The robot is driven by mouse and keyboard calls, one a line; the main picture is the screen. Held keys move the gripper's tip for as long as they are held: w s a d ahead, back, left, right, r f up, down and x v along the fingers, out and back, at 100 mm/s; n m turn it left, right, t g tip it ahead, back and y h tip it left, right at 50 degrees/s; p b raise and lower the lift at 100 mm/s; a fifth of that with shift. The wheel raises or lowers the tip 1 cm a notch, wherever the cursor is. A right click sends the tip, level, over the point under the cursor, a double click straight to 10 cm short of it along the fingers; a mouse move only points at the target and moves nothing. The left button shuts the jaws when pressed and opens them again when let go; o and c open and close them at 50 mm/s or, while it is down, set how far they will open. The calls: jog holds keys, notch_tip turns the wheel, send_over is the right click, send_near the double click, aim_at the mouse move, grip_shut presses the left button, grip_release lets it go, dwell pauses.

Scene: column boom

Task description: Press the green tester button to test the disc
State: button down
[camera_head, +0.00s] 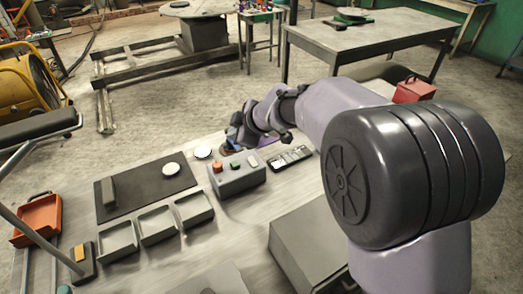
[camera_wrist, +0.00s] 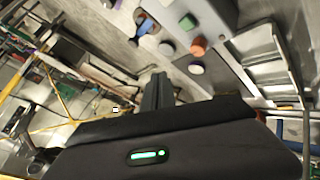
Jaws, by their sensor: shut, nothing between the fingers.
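The grey tester box (camera_head: 237,180) stands on the bench in the head view, with an orange button (camera_head: 218,166) at left and the green tester button (camera_head: 235,165) beside it. In the wrist view the box lies at the upper right, with the green button (camera_wrist: 187,22) and orange button (camera_wrist: 198,47) showing. A white disc (camera_head: 202,151) lies just behind and left of the box. Another white disc (camera_head: 172,169) lies on a dark mat (camera_head: 145,202). My gripper (camera_wrist: 157,80) is shut and empty, apart from the buttons. In the head view its fingers are hard to make out behind the box.
Three grey trays (camera_head: 157,222) stand in front of the mat, and an orange bin (camera_head: 40,215) is at the left. A dark labelled strip (camera_head: 289,158) lies right of the box. A large grey case (camera_head: 310,245) stands in front at right.

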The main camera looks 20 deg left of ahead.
jog(key=shift+f, duration=0.1)
jog(key=b, duration=0.5)
send_over(237, 165)
notch_tip(237, 165, down, 8)
jog(key=shift+r, duration=0.1)
jog(key=shift+f+b, duration=0.45)
jog(key=shift+b, duration=0.1)
jog(key=shift+f+b, duration=0.9)
jog(key=shift+b, duration=0.65)
dwell(1.8)
jog(key=shift+r, duration=0.1)
jog(key=shift+r+p, duration=0.35)
jog(key=shift+r, duration=0.45)
jog(key=shift+r+p, duration=1.25)
jog(key=shift+r, duration=1.25)
